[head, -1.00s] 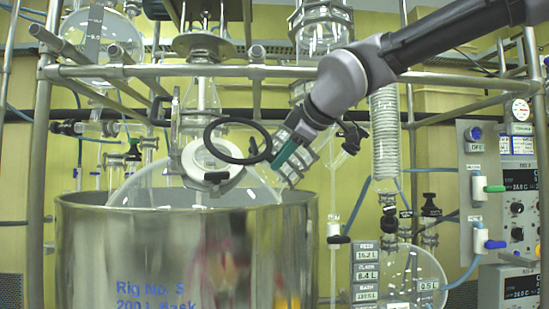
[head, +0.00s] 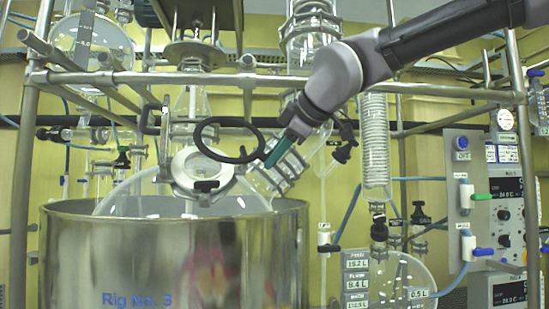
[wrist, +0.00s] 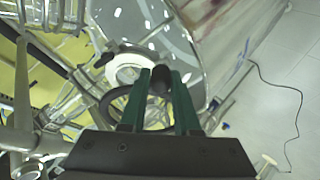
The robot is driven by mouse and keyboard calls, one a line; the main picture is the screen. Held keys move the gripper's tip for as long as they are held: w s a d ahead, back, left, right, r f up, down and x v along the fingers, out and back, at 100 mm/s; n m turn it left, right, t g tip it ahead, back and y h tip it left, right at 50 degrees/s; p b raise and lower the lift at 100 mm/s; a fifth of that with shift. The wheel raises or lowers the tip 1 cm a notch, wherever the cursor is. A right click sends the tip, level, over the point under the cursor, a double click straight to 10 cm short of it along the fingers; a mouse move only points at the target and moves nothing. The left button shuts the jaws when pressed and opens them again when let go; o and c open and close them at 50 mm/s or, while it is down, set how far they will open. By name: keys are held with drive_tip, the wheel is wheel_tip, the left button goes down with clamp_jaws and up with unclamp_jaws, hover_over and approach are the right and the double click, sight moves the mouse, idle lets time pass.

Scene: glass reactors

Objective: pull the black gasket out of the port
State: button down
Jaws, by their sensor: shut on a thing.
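The black gasket (head: 229,119) is a thin ring in the head view. It hangs in front of and above the white-rimmed port (head: 177,168) of the glass vessel, apart from it as far as I can tell. My gripper (head: 268,160), with green fingers, is shut on the gasket's right side. In the wrist view my gripper (wrist: 160,82) has a dark piece between its fingertips. The gasket (wrist: 106,101) shows there as a black curve left of the fingers, and the port's white ring (wrist: 113,70) lies beyond it.
A large steel vessel (head: 110,262) stands below the port. Metal frame bars (head: 290,92) run across behind my arm. A glass coil (head: 374,140) and a round flask (head: 415,275) stand to the right, beside control boxes (head: 507,205).

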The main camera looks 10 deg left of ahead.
drive_tip(key=shift+r, duration=0.1)
drive_tip(key=shift+s+d+r, duration=0.45)
drive_tip(key=shift+s+r, duration=0.35)
drive_tip(key=shift+s, duration=0.05)
drive_tip(key=shift+s+d+r, duration=0.45)
drive_tip(key=shift+s+r, duration=0.3)
drive_tip(key=shift+s, duration=0.1)
